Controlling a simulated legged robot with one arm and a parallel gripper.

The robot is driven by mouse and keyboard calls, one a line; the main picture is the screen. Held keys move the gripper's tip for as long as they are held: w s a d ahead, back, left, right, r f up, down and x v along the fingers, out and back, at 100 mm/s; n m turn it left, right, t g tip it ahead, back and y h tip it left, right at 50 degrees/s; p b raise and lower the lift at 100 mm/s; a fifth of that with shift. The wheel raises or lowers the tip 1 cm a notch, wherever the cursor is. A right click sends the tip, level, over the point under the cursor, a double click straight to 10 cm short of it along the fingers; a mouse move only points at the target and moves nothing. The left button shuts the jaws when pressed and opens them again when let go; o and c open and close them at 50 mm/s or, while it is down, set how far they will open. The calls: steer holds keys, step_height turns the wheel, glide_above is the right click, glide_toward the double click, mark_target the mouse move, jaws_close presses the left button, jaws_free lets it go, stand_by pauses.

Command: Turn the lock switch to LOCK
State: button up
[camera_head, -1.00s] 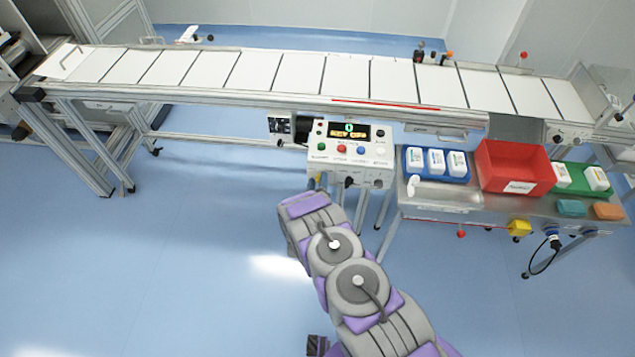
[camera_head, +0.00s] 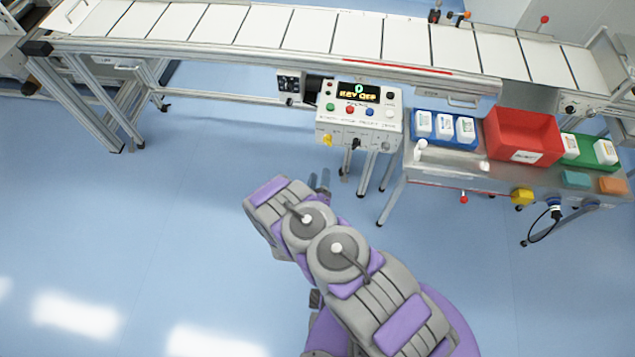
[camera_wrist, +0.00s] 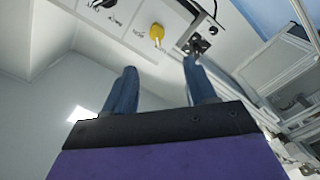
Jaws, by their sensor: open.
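A white control box (camera_head: 358,122) hangs at the front of the conveyor, its display reading 0 and "KEY OFF". On its lower front are a yellow knob (camera_head: 327,141) and a black knob or key switch (camera_head: 355,144); the pictures do not show clearly which is the lock switch. My gripper (camera_head: 319,180) is below the box, apart from it and empty. In the wrist view, the two blue-grey fingers of my gripper (camera_wrist: 160,64) are spread, with the yellow knob (camera_wrist: 156,33) just beyond the gap and a dark fitting (camera_wrist: 195,45) to its right. Labels beside the knobs are unreadable.
A conveyor (camera_head: 284,30) with white panels runs across the back. To the right, a metal side table (camera_head: 452,177) carries a red bin (camera_head: 522,138), a blue tray (camera_head: 431,140) with white bottles and a green tray (camera_head: 607,150). The blue floor left of my arm is clear.

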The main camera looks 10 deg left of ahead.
steer(key=shift+s+a, duration=0.1)
steer(key=shift+s, duration=1.1)
steer(key=shift+w, duration=0.1)
